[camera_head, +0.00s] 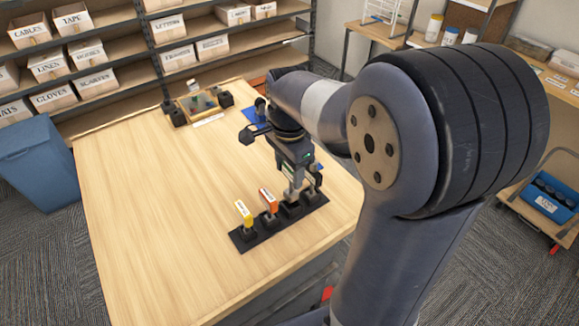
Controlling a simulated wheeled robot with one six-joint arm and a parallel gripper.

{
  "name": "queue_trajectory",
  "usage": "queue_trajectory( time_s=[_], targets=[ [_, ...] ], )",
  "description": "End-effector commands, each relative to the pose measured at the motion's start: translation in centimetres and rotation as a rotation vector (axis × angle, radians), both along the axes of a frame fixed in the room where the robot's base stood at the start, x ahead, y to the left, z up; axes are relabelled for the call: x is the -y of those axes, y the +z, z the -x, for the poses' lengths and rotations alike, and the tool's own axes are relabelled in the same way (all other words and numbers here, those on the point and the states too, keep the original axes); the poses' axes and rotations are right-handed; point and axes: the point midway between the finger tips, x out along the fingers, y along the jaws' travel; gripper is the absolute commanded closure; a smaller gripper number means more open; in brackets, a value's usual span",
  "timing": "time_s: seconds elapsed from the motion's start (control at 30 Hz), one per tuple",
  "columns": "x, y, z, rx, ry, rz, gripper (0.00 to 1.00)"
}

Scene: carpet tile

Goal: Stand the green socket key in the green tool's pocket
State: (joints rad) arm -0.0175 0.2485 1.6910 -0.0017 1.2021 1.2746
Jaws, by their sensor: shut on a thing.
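A black rack (243,239) with a row of pockets lies on the near part of the wooden table. A yellow-handled tool (243,212) and an orange-handled tool (268,199) stand in its left pockets. My gripper (293,190) points down over the rack, just right of the orange tool, and is shut on the green socket key (287,172). Only a little green shows between the jaws; the key's lower end is hard to make out, so I cannot tell whether it is inside a pocket. A blue bit of another tool (319,167) shows behind the gripper on the right.
The wooden table (160,200) is clear on its left and middle. A small fixture with dark blocks (197,103) and a white label strip stand at the far edge. Shelves, a blue bin (35,165) and a cart surround the table.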

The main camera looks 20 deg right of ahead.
Motion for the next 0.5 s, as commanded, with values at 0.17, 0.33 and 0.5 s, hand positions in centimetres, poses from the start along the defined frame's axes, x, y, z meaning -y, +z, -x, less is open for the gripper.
queue_trajectory(
  time_s=[0.17, 0.33, 0.5],
  targets=[
    [0.0, -1.1, 0.0, 0.001, 0.000, 0.000, 0.86],
    [0.0, -1.9, 0.0, 0.001, 0.000, 0.000, 0.86],
    [0.0, -2.8, 0.0, 0.000, 0.000, 0.000, 0.86]
  ],
)
